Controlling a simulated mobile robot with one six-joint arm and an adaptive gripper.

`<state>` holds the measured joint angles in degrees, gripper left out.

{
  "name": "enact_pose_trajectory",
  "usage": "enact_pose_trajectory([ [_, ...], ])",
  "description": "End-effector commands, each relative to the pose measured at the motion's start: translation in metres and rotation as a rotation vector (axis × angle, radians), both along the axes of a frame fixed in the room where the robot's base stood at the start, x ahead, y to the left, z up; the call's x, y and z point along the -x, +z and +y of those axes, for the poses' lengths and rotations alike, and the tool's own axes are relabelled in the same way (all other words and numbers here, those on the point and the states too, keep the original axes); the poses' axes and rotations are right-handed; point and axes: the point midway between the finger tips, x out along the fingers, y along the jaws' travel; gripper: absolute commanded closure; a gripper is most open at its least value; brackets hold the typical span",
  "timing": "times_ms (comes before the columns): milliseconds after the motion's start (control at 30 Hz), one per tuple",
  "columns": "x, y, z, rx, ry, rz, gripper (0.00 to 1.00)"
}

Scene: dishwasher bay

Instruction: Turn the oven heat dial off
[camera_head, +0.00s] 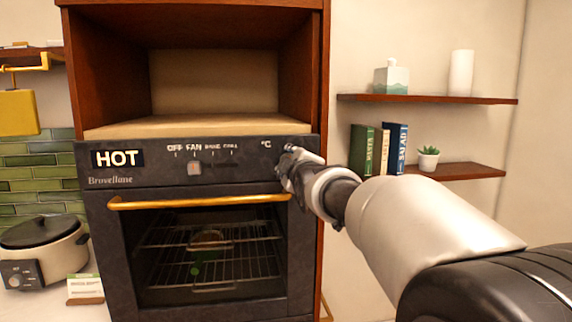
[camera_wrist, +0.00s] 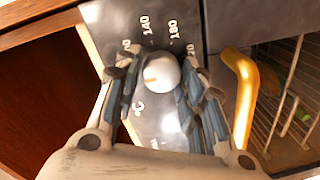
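The oven (camera_head: 100,220) is dark, with a display reading HOT (camera_head: 117,159). The heat dial (camera_wrist: 161,74) is a pale round knob with a small orange mark, on a panel with temperature numbers and °C. My gripper (camera_head: 292,170) is at the right end of the oven's control panel and hides the dial in the head view. In the wrist view, my gripper's fingers (camera_wrist: 161,92) stand close on both sides of the dial and appear to hold it.
A gold oven handle (camera_head: 200,202) runs just below the panel; its end shows in the wrist view (camera_wrist: 243,95). The wooden cabinet side (camera_head: 322,100) is close on the right. Shelves (camera_head: 430,99) hold books and a plant. A cooker (camera_head: 42,250) stands at left.

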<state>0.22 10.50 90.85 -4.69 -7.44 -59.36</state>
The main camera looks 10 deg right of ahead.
Motion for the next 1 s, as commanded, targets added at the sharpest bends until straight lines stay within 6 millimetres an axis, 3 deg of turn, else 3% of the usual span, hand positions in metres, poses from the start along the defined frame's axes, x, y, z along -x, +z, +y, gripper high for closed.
enact_pose_trajectory([
  [200, 0.000, -0.001, 0.000, -0.001, -0.001, 0.001, 0.46],
  [567, 0.003, 0.000, 0.000, -0.002, -0.001, 0.001, 0.46],
  [733, 0.026, 0.002, 0.000, -0.002, -0.001, 0.001, 0.46],
  [1000, 0.084, 0.006, -0.001, -0.002, -0.001, -0.001, 0.46],
])
